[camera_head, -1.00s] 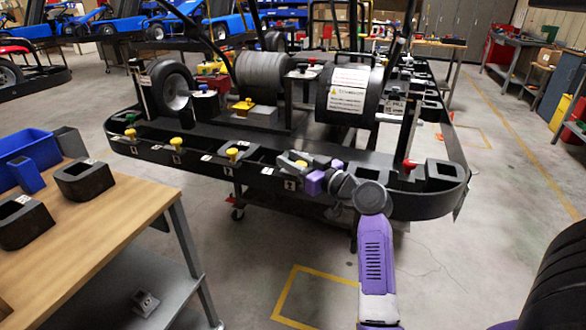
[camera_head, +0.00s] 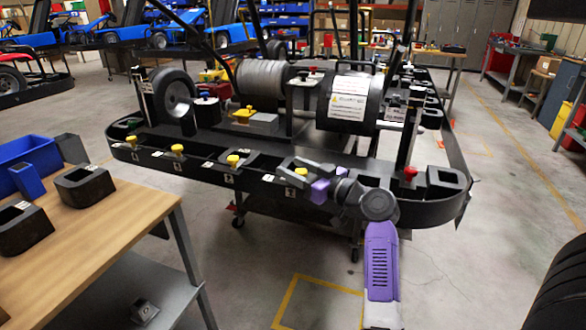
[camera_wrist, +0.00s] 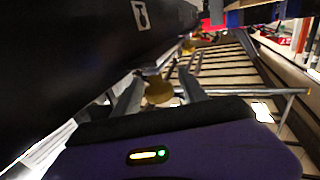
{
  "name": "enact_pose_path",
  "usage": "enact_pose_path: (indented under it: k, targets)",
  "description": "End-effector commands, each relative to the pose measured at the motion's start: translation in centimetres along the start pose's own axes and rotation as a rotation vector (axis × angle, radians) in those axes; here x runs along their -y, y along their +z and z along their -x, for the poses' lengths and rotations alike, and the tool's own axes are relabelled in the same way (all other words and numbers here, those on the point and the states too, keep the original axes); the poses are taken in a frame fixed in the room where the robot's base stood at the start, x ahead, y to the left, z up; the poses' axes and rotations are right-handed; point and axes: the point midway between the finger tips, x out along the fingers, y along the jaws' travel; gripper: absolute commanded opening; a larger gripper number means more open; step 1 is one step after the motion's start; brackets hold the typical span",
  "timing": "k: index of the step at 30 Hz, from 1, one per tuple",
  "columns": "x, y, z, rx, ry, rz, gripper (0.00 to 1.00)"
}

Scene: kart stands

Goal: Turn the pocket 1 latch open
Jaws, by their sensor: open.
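A yellow latch knob (camera_head: 300,171) sits on the front rail of the black kart stand (camera_head: 200,168), at the right end of a row of similar yellow knobs. I cannot read which pocket number it carries. My gripper (camera_head: 298,165) is at this knob, coming from the right with its fingers around it. In the wrist view the yellow knob (camera_wrist: 158,91) lies between the two grey fingertips of my open gripper (camera_wrist: 160,92). Whether either finger touches it is unclear. The knob's base is partly hidden.
Other yellow knobs (camera_head: 233,160) line the rail to the left, and a red knob (camera_head: 410,173) stands to the right. A wooden table (camera_head: 110,225) with black blocks and blue bins is at the left. A black tyre (camera_head: 560,270) fills the lower right. The floor in front is open.

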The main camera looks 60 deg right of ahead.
Motion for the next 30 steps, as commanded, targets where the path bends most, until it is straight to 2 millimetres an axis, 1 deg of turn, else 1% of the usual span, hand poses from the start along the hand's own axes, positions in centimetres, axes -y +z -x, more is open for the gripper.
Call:
enact_pose_path:
  k: [9,13,18,30]
  targets:
    - [-0.1,0.1,5.1,0.003,0.003,0.001,0.50]
    - [-0.1,0.1,6.5,0.002,0.003,0.000,0.50]
    - [-0.1,0.1,7.2,0.001,0.001,0.000,0.50]
    - [-0.1,0.1,7.2,0.001,0.001,-0.001,0.50]
